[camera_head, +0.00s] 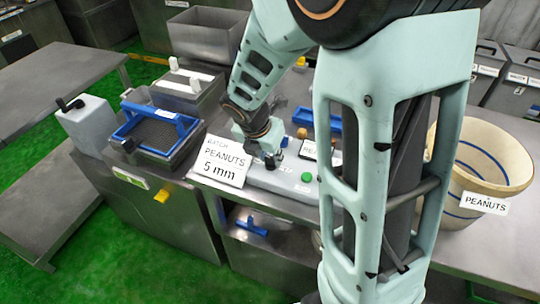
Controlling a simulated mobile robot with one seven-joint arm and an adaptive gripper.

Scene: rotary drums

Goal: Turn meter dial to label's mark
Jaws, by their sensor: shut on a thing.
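A white label card (222,161) stands at the left end of a grey meter box (268,181) on the metal bench; it reads "BATCH PEANUTS 5 mm". The box has a green button (307,177) on its front right. My gripper (269,160) points down onto the box just right of the card, shut on the meter dial. The gripper covers the dial, so its pointer and scale cannot be read.
A small sign (331,153), partly behind my arm, stands behind the box near brown knobs (302,133). A cream bucket (474,160) labelled "PEANUTS" stands at right.

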